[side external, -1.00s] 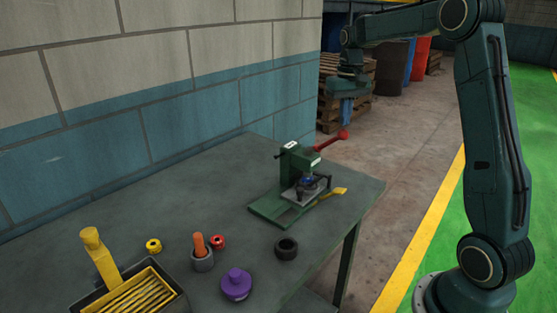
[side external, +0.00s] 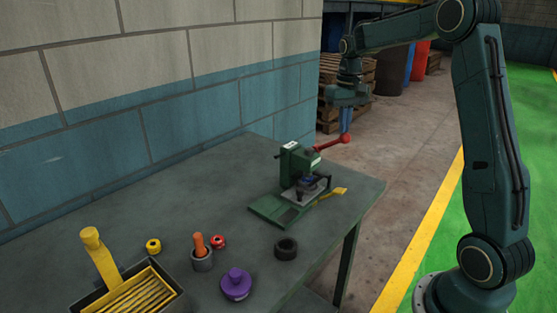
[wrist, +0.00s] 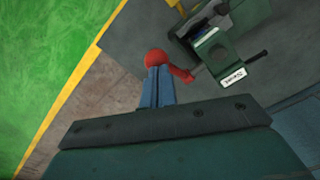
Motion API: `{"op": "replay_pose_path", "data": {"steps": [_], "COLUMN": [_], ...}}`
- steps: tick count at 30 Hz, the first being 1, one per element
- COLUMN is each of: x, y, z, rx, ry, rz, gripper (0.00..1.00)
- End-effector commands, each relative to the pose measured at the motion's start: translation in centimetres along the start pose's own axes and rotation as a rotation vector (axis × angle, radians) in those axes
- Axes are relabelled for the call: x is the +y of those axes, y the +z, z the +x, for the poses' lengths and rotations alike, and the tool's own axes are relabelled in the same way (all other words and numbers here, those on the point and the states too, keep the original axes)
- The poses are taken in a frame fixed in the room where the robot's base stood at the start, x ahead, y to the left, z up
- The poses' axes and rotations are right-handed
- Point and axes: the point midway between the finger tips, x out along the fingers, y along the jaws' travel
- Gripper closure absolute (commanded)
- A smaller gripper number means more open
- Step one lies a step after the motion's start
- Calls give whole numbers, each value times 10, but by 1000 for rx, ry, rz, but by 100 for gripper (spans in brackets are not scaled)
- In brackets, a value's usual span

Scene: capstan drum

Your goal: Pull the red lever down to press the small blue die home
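The red lever (side external: 331,144) sticks out from the green press (side external: 297,166) and ends in a red ball knob (side external: 346,138). It slopes gently up towards the knob. My gripper (side external: 345,130) is above the knob, its blue fingers pointing down with tips at the ball, seemingly touching it. In the wrist view the fingers (wrist: 158,88) are side by side with no visible gap, and the knob (wrist: 156,58) lies just past their tips, not between them. The small blue die (side external: 309,181) sits low in the press, partly hidden; a blue patch also shows in the wrist view (wrist: 200,31).
A yellow-handled piece (side external: 333,192) lies by the press base. A black ring (side external: 286,248), purple knob (side external: 236,284), orange peg in a grey cup (side external: 202,260), red and yellow rings, and a yellow-lined bin (side external: 130,298) stand nearer on the table. A block wall borders the table.

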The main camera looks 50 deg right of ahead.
Motion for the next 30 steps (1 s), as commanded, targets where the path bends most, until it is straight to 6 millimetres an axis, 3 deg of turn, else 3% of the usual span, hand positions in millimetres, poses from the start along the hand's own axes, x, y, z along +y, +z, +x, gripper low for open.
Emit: {"op": "replay_pose_path", "data": {"steps": [30], "x": [5], "y": [9], "z": [14], "rx": [-1], "ry": [0], "rz": [0], "gripper": [100]}}
